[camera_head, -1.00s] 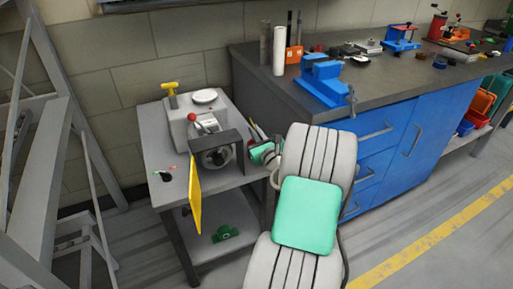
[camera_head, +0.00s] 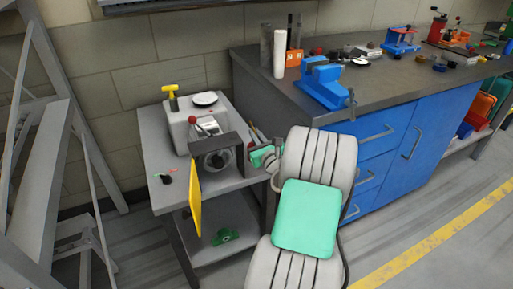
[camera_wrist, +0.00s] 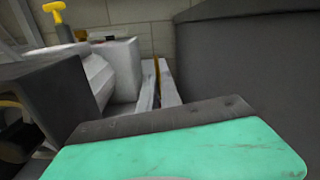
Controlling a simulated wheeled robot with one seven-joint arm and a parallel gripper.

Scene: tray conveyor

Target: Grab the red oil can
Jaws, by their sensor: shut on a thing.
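A red can-like object (camera_head: 437,27) with a thin top stands at the far right back of the bench in the head view. It looks like the red oil can, but is too small to be sure. My gripper (camera_head: 259,156) is over the right side of the grey cart, far from that object. Its teal body (camera_wrist: 185,150) fills the bottom of the wrist view. No red can shows near my gripper.
The cart (camera_head: 155,140) carries a grey machine (camera_head: 180,130) with a dark housing (camera_head: 230,145) and yellow panel (camera_head: 195,205), close left of my gripper. The bench (camera_head: 290,95) stands right, holding a blue vise (camera_head: 322,82) and several tools. Floor is clear at lower right.

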